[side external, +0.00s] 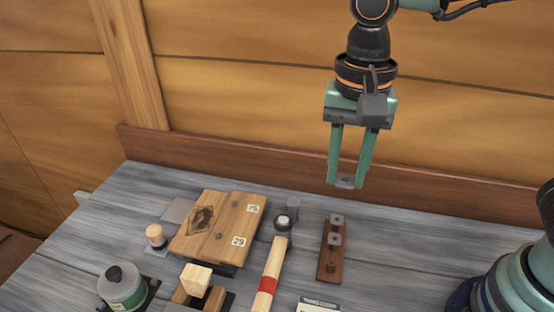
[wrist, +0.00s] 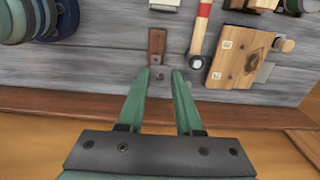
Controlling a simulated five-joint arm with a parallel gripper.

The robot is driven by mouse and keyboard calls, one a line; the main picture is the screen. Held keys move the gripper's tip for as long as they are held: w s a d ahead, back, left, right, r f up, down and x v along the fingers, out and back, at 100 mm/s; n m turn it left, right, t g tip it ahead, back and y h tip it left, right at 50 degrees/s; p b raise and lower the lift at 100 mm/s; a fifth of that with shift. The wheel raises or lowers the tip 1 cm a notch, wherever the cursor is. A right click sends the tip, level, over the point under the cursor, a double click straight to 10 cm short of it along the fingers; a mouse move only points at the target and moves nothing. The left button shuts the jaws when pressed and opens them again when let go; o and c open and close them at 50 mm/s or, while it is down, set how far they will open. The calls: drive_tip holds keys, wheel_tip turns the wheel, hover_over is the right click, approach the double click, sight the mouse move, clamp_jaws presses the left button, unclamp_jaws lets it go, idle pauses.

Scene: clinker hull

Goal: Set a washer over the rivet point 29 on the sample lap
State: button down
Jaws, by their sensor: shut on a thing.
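My gripper (side external: 345,183) is high above the bench, its green fingers shut on a small grey washer (side external: 345,180) held between the tips. In the wrist view the fingertips (wrist: 166,74) show, with the washer hard to make out. The sample lap (side external: 190,247) is a pale wooden board lying at left, below and left of my gripper. The label 29 (side external: 239,241) is on its near part, with a small dark rivet point (side external: 219,235) to the label's left. A second label (side external: 252,209) is farther back. The lap also shows at right in the wrist view (wrist: 236,66).
A dark wooden strip (side external: 323,264) holds grey washers on pegs, below my gripper. A hammer (side external: 272,260) with a red band lies between strip and lap. A jar (side external: 122,288), a wooden block (side external: 196,278) and a small pale-topped knob (side external: 155,236) stand near the lap. A plank wall rises behind.

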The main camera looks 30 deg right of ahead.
drive_tip(key=w+a+f, duration=0.3)
drive_tip(key=w+a, duration=0.5)
hover_over(218, 233)
wheel_tip(218, 233, down, 7)
drive_tip(key=shift+a+f, duration=0.1)
drive_tip(key=shift+f, duration=2.9)
drive_tip(key=shift+f, duration=0.1)
drive_tip(key=shift+f, duration=0.4)
drive_tip(key=shift+f, duration=0.35)
drive_tip(key=c, duration=0.5)
unclamp_jaws()
